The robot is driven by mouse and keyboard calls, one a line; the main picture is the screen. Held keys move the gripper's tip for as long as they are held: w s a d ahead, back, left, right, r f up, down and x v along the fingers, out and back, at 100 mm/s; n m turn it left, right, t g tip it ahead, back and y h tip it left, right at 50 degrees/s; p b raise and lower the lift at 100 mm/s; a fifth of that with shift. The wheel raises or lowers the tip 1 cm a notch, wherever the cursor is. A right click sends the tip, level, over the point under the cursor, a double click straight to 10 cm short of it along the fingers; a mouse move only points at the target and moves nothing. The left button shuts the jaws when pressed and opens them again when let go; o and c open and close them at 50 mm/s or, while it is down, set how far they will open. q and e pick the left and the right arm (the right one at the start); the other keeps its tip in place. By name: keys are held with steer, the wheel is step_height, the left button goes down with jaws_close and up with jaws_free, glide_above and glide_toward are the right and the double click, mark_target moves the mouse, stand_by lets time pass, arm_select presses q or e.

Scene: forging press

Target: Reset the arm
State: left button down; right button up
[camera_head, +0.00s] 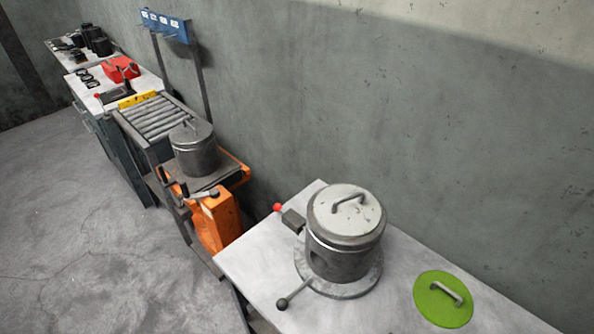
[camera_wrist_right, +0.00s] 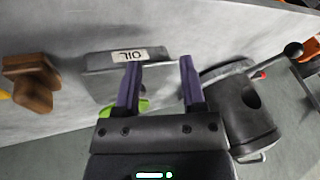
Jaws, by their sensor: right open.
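My right gripper (camera_wrist_right: 160,62) shows in the right wrist view with its two dark purple fingers apart and nothing between them. Beyond the fingers is a grey box (camera_wrist_right: 105,85) with a label reading OIL, upside down in this view. A dark cylindrical pot (camera_wrist_right: 245,112) with a round side hole and a ball-ended lever (camera_wrist_right: 292,50) is right of the fingers. In the head view this lidded pot (camera_head: 343,262) stands on a round base on the near table. Neither gripper shows in the head view.
A green disc (camera_head: 428,301) with a handle lies on the near table (camera_head: 262,250). An orange lift (camera_head: 217,218) carries another lidded pot (camera_head: 196,160) beside a roller rack (camera_head: 155,118). A red box (camera_head: 121,69) sits farther back. A brown block (camera_wrist_right: 30,85) is left in the wrist view. Open floor (camera_head: 90,245) lies left.

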steer(key=s+f+n+g+h+b, duration=0.1)
steer(key=s+f+n+g, duration=0.1)
steer(key=s+f+n, duration=0.35)
steer(key=s+f+n+g+b, duration=0.1)
steer(key=s+f+n+g, duration=0.15)
steer(key=s, duration=0.55)
step_height(320, 180, down, 24)
steer(key=s+b, duration=0.1)
steer(key=b, duration=2.3)
steer(key=shift+b, duration=0.3)
steer(key=shift+f+t, duration=0.1)
steer(key=shift+t, duration=0.15)
